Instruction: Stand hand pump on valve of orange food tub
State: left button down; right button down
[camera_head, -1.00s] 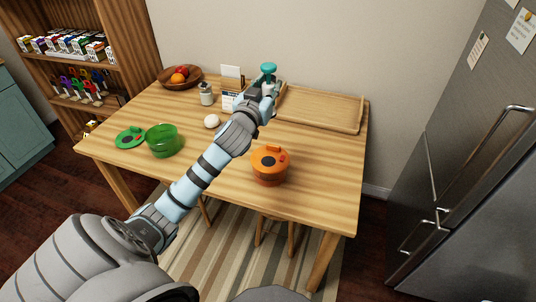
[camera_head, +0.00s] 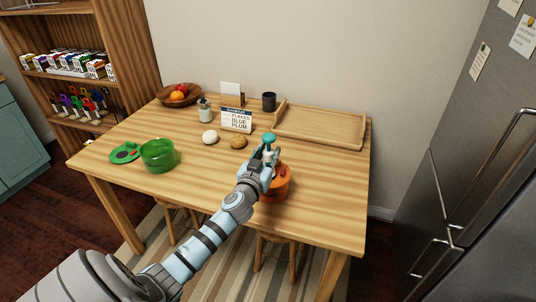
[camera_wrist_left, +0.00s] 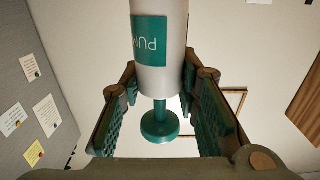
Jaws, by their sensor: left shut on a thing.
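The hand pump (camera_head: 269,139) has a teal knob on top and a white body with a teal label. My left gripper (camera_head: 266,164) is shut on it and holds it upright. In the left wrist view the pump (camera_wrist_left: 163,60) appears inverted between the two fingers of the gripper (camera_wrist_left: 160,85). The orange food tub (camera_head: 279,184) stands on the table, partly hidden behind my gripper and the pump. Its valve is hidden, so I cannot tell whether the pump touches it. My right gripper is not in view.
On the table (camera_head: 320,205) are a green tub (camera_head: 158,156), a green lid (camera_head: 124,152), a wooden tray (camera_head: 320,127), a label card (camera_head: 236,119), a dark cup (camera_head: 269,102) and a fruit bowl (camera_head: 178,96). The front right of the table is clear.

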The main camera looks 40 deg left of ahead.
pick_arm(q)
jog(key=c, duration=1.2)
grip_release()
jog(key=shift+s+r, duration=0.1)
jog(key=v, duration=1.2)
jog(key=shift+b, duration=0.35)
